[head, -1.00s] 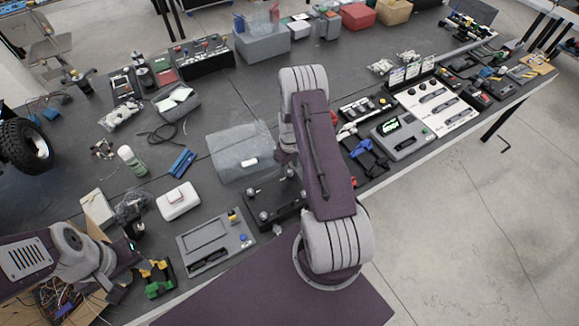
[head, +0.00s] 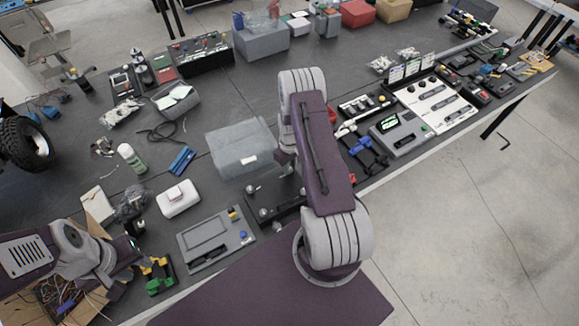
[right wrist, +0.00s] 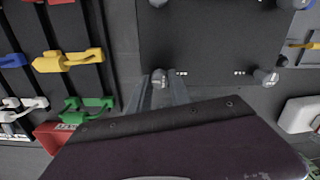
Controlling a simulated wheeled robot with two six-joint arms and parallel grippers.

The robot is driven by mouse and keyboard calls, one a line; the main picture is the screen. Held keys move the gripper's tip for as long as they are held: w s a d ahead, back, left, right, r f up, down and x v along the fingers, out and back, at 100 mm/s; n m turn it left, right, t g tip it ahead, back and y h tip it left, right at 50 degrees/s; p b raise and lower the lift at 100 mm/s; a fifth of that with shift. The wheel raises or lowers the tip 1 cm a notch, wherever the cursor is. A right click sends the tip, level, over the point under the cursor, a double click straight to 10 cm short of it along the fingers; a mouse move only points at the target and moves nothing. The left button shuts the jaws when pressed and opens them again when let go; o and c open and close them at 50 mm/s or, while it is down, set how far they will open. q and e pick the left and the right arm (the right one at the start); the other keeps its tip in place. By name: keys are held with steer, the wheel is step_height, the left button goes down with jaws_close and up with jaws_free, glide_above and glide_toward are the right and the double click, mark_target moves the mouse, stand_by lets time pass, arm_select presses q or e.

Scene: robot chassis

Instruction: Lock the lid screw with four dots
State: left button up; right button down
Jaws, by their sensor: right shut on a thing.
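A dark lid plate (right wrist: 215,40) with grey knobbed screws fills the upper middle of the right wrist view. In the head view the lid (head: 283,207) is partly hidden by my right arm. My right gripper (right wrist: 160,88) is shut on the screw (right wrist: 159,78) at the lid's near left corner. Small white dots sit beside this screw, too small to count surely. Another screw (right wrist: 265,77) stands at the near right corner, with a dot mark to its left. My left gripper (head: 133,243) is at lower left, away from the lid; its jaws are unclear.
Colored levers, yellow (right wrist: 68,60) and green (right wrist: 88,107), stand close left of my right gripper. A red block (right wrist: 60,135) is below them. In the head view, a grey box (head: 240,150) stands behind the lid and a grey panel (head: 215,240) lies left of it.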

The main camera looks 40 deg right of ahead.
steer(key=m+b, duration=0.2)
steer(key=m, duration=0.2)
steer(key=shift+f, duration=0.1)
steer(key=m+b, duration=0.1)
steer(key=m, duration=0.3)
steer(key=shift+m+b, duration=0.3)
steer(key=shift+b, duration=0.05)
steer(key=m+b, duration=0.1)
steer(key=m, duration=0.3)
steer(key=shift+m+b, duration=0.6)
steer(key=shift+m, duration=1.9)
steer(key=c, duration=1.2)
jaws_free()
steer(key=shift+r, duration=0.2)
step_height(320, 180, up, 9)
steer(key=b, duration=0.1)
steer(key=shift+b, duration=0.3)
